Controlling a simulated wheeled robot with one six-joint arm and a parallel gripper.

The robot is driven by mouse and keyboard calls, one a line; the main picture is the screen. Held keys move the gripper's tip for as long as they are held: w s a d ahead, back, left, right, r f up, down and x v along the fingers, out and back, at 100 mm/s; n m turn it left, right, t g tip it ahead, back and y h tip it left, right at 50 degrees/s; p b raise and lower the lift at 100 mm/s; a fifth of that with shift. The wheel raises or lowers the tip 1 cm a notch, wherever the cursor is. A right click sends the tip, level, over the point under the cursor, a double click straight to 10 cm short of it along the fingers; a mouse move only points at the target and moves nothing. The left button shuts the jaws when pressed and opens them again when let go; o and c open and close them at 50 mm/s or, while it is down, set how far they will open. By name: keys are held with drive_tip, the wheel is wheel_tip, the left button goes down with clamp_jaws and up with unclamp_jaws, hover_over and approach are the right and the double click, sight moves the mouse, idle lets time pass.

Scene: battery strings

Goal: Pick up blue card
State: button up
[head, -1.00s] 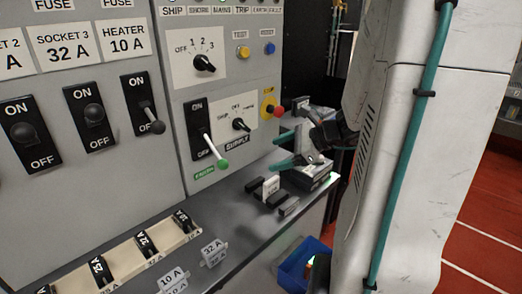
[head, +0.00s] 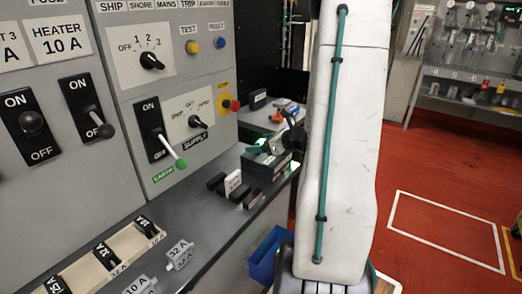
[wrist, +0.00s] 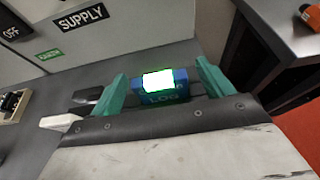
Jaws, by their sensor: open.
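A blue card-like piece (wrist: 165,99) marked "LOG" shows in the wrist view, with a bright white patch edged in green on it. My gripper (wrist: 161,72) is open, with one teal finger on each side of the blue piece. A gap shows at each side, and I cannot tell how far below the fingertips it sits. In the head view my gripper (head: 268,147) is over the dark box (head: 264,166) at the far end of the grey ledge. The blue piece cannot be made out there.
Dark and white blocks (head: 232,181) stand on the ledge nearer than the box. The grey switch panel (head: 190,80) rises at the left. A blue bin (head: 266,257) sits below the ledge. Open red floor (head: 420,170) lies at the right.

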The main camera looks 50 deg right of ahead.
drive_tip(key=shift+w, duration=0.15)
drive_tip(key=c, duration=1.1)
drive_tip(key=shift+c, duration=0.2)
drive_tip(key=shift+r, duration=0.1)
